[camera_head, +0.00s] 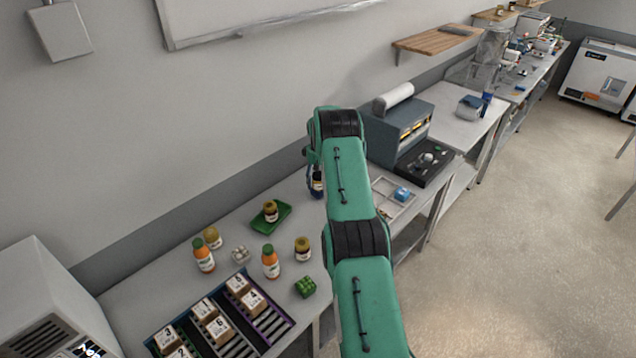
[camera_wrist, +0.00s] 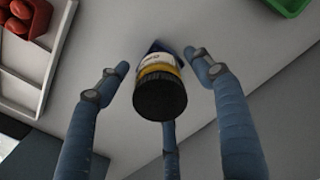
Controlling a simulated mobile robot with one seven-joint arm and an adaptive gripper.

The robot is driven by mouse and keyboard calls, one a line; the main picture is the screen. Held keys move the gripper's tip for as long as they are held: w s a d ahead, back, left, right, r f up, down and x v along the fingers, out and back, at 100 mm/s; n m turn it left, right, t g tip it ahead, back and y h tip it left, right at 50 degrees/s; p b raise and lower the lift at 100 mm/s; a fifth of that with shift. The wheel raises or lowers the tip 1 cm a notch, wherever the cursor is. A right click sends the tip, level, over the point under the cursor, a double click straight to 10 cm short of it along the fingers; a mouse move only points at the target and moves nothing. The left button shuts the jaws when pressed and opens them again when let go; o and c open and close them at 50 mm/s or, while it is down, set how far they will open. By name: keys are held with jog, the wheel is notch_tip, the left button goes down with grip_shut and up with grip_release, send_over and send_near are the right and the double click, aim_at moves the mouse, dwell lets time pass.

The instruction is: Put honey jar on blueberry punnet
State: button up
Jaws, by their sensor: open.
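A jar with a black lid, amber contents and a pale label, which looks like the honey jar (camera_wrist: 160,92), stands between my fingers in the wrist view. A dark blue thing, likely the blueberry punnet (camera_wrist: 153,46), shows at the jar's far end, beneath it. The jar hides most of it, and I cannot see clearly whether they touch. My gripper (camera_wrist: 155,68) is open, with blue fingers spread around the jar and gaps on both sides. In the head view, the dark-lidded jar (camera_head: 317,179) is partly hidden by my arm.
A white divided tray (camera_wrist: 36,72) with a red punnet (camera_wrist: 24,16) lies left in the wrist view. A green tray (camera_head: 283,222) holds another jar. Bottles, jars, a green punnet (camera_head: 305,287) and a rack of boxes (camera_head: 274,326) occupy the front. A grey machine (camera_head: 398,133) stands behind.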

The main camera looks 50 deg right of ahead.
notch_tip(320, 180, up, 12)
jog(key=shift+f+b, duration=0.25)
jog(key=shift+b, duration=0.35)
jog(key=shift+a+r, duration=0.1)
dwell(0.4)
